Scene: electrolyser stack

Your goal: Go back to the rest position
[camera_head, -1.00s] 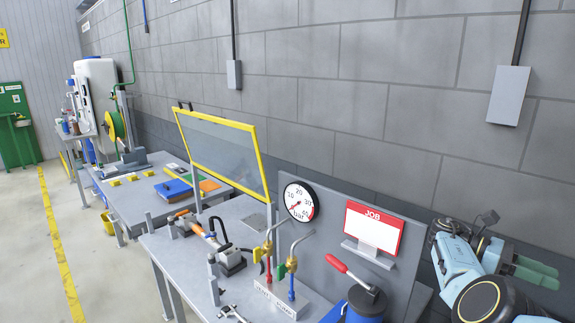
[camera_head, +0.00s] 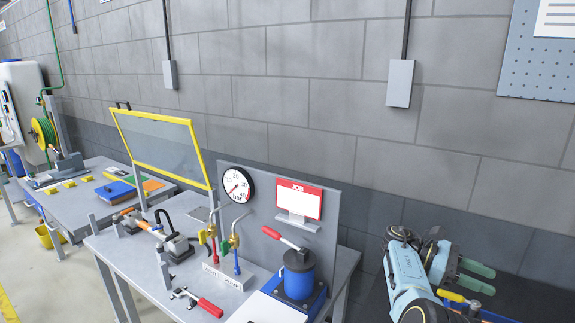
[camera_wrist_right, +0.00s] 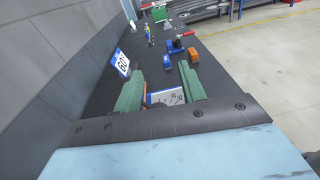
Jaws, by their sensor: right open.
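My right gripper (camera_head: 473,276) shows at the right of the head view on its pale blue arm, with two green fingers apart. It is in free air near the wall and touches nothing that I can see. In the right wrist view its green fingers (camera_wrist_right: 159,96) are open, with no object clearly held between them. A white and blue card (camera_wrist_right: 165,97) shows beyond and between the fingertips. My left gripper is not in view.
A grey bench (camera_head: 107,252) carries a pressure gauge (camera_head: 237,185), a JOB sign (camera_head: 298,199), a blue pump (camera_head: 299,274) and valves. A yellow-framed screen (camera_head: 160,152) stands behind. In the wrist view, a blue sign (camera_wrist_right: 121,62) and an orange block (camera_wrist_right: 193,54) are on a dark surface.

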